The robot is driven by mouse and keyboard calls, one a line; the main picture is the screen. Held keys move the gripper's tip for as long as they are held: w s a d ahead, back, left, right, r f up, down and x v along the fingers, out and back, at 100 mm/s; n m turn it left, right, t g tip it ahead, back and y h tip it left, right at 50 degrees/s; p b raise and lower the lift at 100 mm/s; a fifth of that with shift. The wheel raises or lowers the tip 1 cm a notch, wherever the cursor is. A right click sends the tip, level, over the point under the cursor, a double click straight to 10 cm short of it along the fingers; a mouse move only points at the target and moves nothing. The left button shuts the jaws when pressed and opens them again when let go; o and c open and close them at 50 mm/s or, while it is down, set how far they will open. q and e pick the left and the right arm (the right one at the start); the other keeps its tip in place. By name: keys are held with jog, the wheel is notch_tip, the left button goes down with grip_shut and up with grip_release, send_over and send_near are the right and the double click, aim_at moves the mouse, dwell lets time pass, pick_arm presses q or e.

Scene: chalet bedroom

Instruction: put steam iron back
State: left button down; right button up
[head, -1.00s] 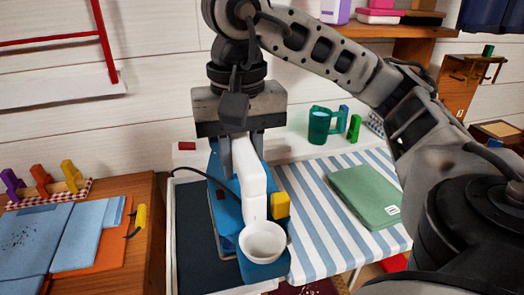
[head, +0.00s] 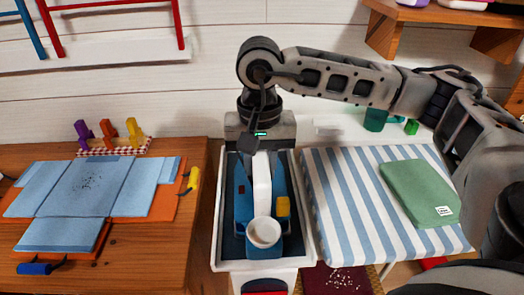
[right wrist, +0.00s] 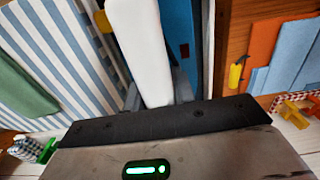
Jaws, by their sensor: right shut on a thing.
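The steam iron (head: 242,205) has a blue body, a white handle bar, a white round cup at its near end and a yellow part on its right side. In the head view it is inside the outline of a white-rimmed tray (head: 217,220) with a dark floor. I cannot tell whether it touches that floor. My right gripper (head: 262,158) comes down from above and is shut on the white handle. In the right wrist view the handle (right wrist: 140,45) runs up from between the fingers, with the blue body (right wrist: 178,30) beside it. My left gripper is out of view.
A striped ironing board (head: 335,200) with a folded green cloth (head: 415,192) stands right of the tray. A wooden table (head: 185,235) with blue cloth pieces (head: 85,190) stands on the left. A wooden shelf (head: 410,30) juts out above right.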

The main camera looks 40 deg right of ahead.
jog(key=shift+f+b, duration=0.2)
jog(key=shift+b, duration=0.15)
jog(key=o, duration=1)
jog(key=shift+c, duration=0.2)
notch_tip(320, 180, up, 12)
jog(key=shift+r, duration=0.2)
jog(key=shift+s, duration=0.1)
